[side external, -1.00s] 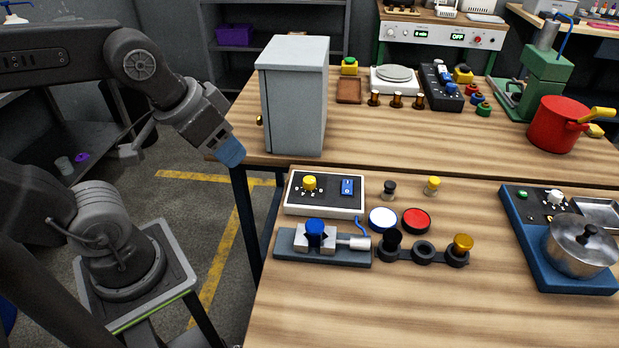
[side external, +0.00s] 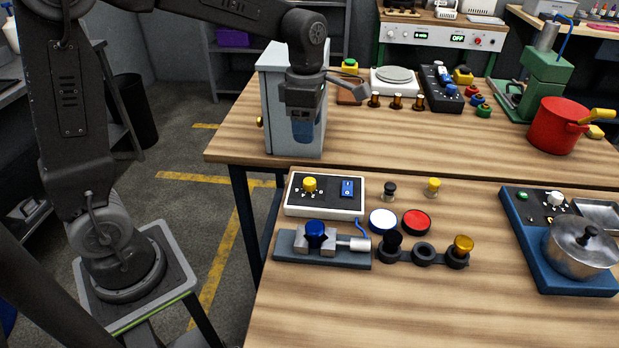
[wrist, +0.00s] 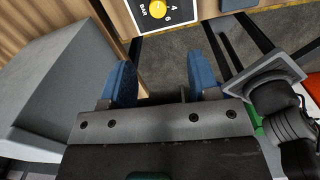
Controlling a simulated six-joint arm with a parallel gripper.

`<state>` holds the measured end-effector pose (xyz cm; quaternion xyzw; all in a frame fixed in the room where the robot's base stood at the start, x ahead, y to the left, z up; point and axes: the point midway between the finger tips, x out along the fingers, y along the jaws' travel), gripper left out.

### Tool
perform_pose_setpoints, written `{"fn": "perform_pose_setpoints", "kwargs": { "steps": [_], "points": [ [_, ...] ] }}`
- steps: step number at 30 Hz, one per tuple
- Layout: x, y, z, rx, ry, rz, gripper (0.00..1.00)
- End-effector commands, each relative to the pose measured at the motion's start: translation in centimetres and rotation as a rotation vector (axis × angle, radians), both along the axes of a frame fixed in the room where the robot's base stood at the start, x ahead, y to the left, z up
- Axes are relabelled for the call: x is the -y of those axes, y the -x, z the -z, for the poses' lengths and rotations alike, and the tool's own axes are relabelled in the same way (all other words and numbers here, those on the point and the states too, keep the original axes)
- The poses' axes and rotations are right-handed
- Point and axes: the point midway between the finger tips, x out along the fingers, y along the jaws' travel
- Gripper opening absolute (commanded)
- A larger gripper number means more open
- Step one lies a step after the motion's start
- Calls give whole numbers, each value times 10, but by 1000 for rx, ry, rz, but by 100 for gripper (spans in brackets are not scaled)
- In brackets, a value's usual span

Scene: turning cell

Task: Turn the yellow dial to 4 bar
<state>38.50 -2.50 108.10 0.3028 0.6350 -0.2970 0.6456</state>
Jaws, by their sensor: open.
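The yellow dial (side external: 310,184) sits on the left of a white-framed panel with a black face (side external: 300,205), at the left of the near table. In the wrist view the dial (wrist: 158,10) shows at the top edge, with the marks 6 and BAR beside it. The panel is cut off there, and I cannot read the dial's setting. My gripper (side external: 303,130) points down in front of the grey cabinet, above and behind the panel, apart from the dial. In the wrist view its two blue fingers (wrist: 160,85) are spread with nothing between them.
The grey cabinet (side external: 280,105) stands close beside my gripper. A fixture with a blue knob (side external: 316,232) lies just in front. The table's near part is clear.

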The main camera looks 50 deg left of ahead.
Motion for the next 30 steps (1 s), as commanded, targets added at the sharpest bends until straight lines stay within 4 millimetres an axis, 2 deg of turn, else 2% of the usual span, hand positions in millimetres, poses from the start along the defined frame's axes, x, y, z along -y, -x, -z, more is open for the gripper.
{"fn": "perform_pose_setpoints", "kwargs": {
  "steps": [3,8,21,25,30],
  "points": [
    [-1,-6,6,-16,2,-79,55],
    [-1,-6,19,-21,3,-95,55],
    [-1,-5,104,-23,2,-91,55],
    [-1,-6,124,-21,2,-91,55],
    [-1,-6,140,-20,3,-90,55]
  ]
}}
